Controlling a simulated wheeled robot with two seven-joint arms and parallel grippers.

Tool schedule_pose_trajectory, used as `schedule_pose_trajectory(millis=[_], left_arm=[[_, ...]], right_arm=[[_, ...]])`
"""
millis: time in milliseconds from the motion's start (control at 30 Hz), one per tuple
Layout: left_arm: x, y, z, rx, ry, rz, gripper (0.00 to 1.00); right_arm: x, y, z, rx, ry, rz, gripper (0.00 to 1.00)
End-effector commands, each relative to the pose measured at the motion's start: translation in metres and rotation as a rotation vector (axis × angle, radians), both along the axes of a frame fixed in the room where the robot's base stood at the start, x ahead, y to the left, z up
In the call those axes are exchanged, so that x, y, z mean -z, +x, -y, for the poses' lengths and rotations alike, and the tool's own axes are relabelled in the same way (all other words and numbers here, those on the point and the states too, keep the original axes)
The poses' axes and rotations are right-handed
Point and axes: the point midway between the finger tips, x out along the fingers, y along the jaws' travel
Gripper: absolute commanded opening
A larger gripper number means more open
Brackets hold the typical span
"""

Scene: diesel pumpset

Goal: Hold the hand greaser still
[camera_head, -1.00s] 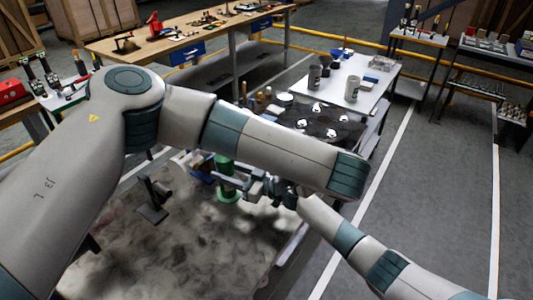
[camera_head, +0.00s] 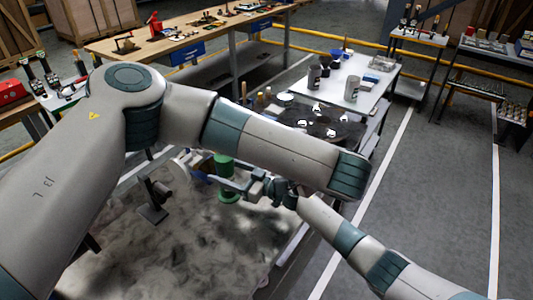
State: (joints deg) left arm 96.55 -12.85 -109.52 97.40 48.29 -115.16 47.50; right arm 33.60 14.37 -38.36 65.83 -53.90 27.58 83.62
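A green upright body with a round green foot, which looks like the hand greaser (camera_head: 224,165), stands on the grey mottled bench top (camera_head: 190,240) near the middle of the head view. My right gripper (camera_head: 232,184) reaches in from the right, its grey-blue finger parts lying across the lower part of the green body. Whether both fingers close on it is too small to tell. My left arm crosses the picture above and in front, hiding part of the area behind the green body. My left gripper does not show.
A small dark stand (camera_head: 153,204) is on the bench left of the green body. A wooden workbench (camera_head: 190,42) is at the back.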

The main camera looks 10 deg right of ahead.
Motion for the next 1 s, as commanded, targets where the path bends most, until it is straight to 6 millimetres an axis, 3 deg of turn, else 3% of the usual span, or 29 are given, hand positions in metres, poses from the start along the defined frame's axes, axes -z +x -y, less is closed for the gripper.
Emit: schedule_pose_trajectory(millis=[267, 467, 1000], left_arm=[[0.0, 0.0, 0.0, 0.0, 0.0, 0.0, 0.0], [0.0, 0.0, 0.0, 0.0, 0.0, 0.0, 0.0], [0.0, 0.0, 0.0, 0.0, 0.0, 0.0, 0.0]], right_arm=[[0.0, -0.001, 0.002, 0.001, -0.001, 0.0, 0.63], [0.001, -0.009, 0.014, 0.001, -0.002, 0.001, 0.63], [0.001, -0.06, 0.084, 0.001, -0.002, -0.001, 0.63]])
